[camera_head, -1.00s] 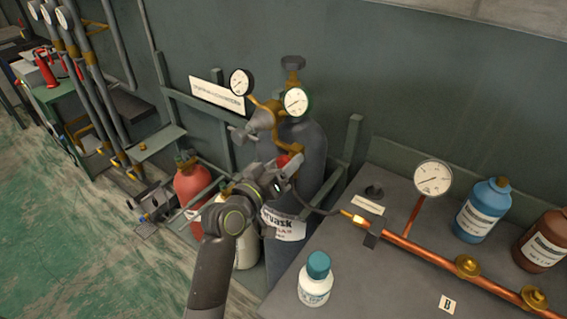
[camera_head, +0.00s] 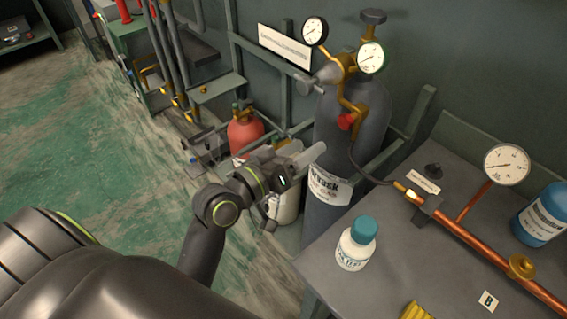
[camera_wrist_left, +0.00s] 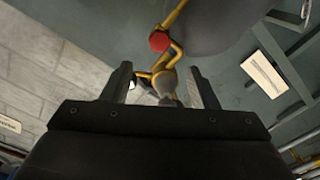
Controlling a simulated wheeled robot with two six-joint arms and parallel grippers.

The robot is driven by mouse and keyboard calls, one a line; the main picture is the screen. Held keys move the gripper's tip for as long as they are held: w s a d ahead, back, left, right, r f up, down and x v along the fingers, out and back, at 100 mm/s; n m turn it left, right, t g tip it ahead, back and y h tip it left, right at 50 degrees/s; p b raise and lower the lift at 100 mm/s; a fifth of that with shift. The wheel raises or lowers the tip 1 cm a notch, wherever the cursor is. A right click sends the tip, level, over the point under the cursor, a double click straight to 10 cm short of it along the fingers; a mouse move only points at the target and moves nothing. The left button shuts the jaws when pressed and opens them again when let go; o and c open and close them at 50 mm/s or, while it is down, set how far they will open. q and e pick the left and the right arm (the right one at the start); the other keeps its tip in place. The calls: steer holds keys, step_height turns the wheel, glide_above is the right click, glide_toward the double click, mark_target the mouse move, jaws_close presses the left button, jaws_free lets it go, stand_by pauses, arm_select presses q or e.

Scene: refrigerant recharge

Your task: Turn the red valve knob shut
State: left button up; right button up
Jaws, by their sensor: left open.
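The red valve knob (camera_head: 346,121) sits low on the brass regulator piping in front of the dark grey gas cylinder (camera_head: 352,128). In the left wrist view the red knob (camera_wrist_left: 159,41) shows beyond and above the space between the fingers. My left gripper (camera_head: 312,152) is in front of the cylinder, below and left of the knob and apart from it. Its two fingers (camera_wrist_left: 163,84) stand apart with nothing held between them. My right gripper is not in view.
Two gauges (camera_head: 370,57) (camera_head: 314,31) top the regulator. A workbench (camera_head: 330,262) at right carries a white bottle with a teal cap (camera_head: 356,246), a copper pipe (camera_head: 475,254) and a gauge (camera_head: 507,165). A red cylinder (camera_head: 243,134) stands left. Green floor is free at left.

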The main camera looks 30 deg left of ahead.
arm_select(q)
steer(key=shift+v, duration=2.35)
steer(key=shift+f, duration=0.1)
